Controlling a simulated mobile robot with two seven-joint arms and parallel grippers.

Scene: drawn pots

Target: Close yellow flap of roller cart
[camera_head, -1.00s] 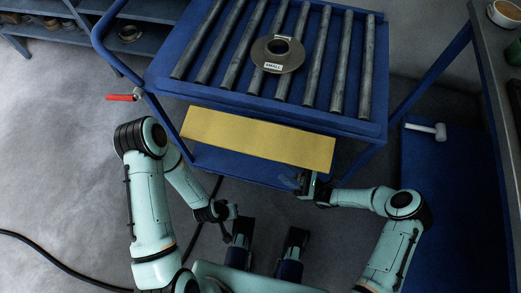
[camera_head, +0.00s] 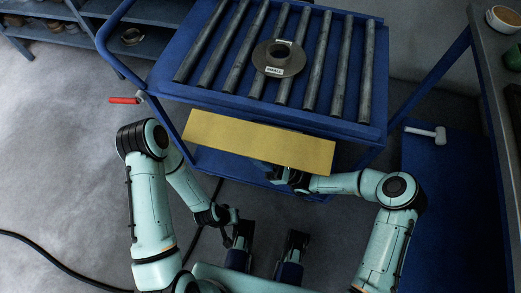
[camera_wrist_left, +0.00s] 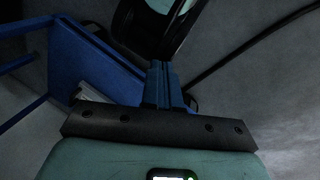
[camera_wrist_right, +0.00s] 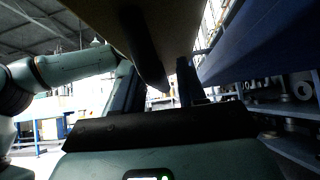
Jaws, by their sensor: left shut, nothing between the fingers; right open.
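The yellow flap (camera_head: 260,140) hangs out from the near edge of the blue roller cart (camera_head: 270,108), slanting toward me. My right gripper (camera_head: 276,172) is open under the flap's lower edge, right of its middle, and partly hidden by it. The right wrist view shows the flap's underside (camera_wrist_right: 175,18) above the open right gripper (camera_wrist_right: 158,78); whether they touch I cannot tell. My left gripper (camera_head: 234,215) is shut and empty, low and in front of the cart, apart from the flap. Its closed fingers show in the left wrist view (camera_wrist_left: 160,82).
A grey flanged part (camera_head: 279,58) with a label lies on the rollers. A red handle (camera_head: 124,100) sticks out at the cart's left. A mallet (camera_head: 427,133) lies on a blue surface at right. A workbench (camera_head: 480,60) stands at the right edge.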

